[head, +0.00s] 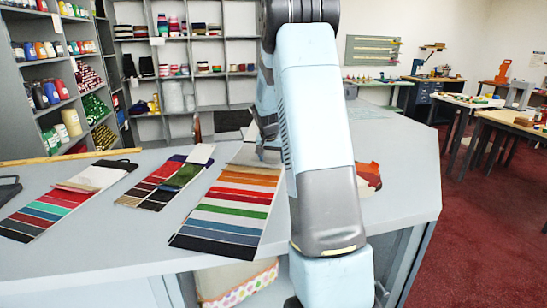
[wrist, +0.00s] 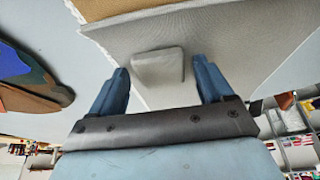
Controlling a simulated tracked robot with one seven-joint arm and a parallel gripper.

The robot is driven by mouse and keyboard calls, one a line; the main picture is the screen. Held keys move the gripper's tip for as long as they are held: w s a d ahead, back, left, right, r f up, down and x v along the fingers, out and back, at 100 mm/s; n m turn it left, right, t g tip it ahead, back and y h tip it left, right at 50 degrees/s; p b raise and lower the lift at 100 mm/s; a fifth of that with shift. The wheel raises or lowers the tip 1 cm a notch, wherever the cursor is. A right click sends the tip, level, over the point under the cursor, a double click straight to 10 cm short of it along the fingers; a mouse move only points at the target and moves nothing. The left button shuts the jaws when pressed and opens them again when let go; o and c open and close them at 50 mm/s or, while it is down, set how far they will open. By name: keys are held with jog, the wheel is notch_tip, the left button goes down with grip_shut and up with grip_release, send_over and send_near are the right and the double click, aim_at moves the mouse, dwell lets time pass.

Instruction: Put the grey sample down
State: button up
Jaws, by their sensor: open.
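The grey sample (wrist: 158,72) is a small pale grey square in the wrist view. It appears to lie on the grey end (wrist: 225,40) of a striped sample card. My gripper (wrist: 160,66) is open, with one blue finger on each side of the sample and a visible gap at both. In the head view my gripper (head: 268,151) is low over the far end of the striped card (head: 233,205), partly behind my arm. I cannot make out the grey sample there.
Two more striped cards with loose swatches lie to the left, one nearer (head: 165,180) and one farther (head: 60,207). A fan of coloured pieces (wrist: 32,80) lies beside the card, also seen right of my arm (head: 369,176).

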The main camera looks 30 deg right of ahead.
jog(key=v, duration=1.2)
jog(key=s+a+r+n+t+y, duration=0.1)
jog(key=s+a+r+n, duration=0.1)
jog(key=s+a+r, duration=0.45)
jog(key=s+a+r+n, duration=0.2)
jog(key=s+a+r, duration=0.1)
jog(key=s+a, duration=0.55)
jog(key=s+a+f+n+y, duration=0.1)
jog(key=s+a+n, duration=0.1)
jog(key=s, duration=0.8)
jog(key=s+a+f+n+t+y, duration=0.1)
jog(key=s+a, duration=0.3)
jog(key=s, duration=0.6)
jog(key=shift+s+a+f+n, duration=0.15)
jog(key=shift+s+f+n, duration=0.1)
jog(key=shift+n, duration=0.35)
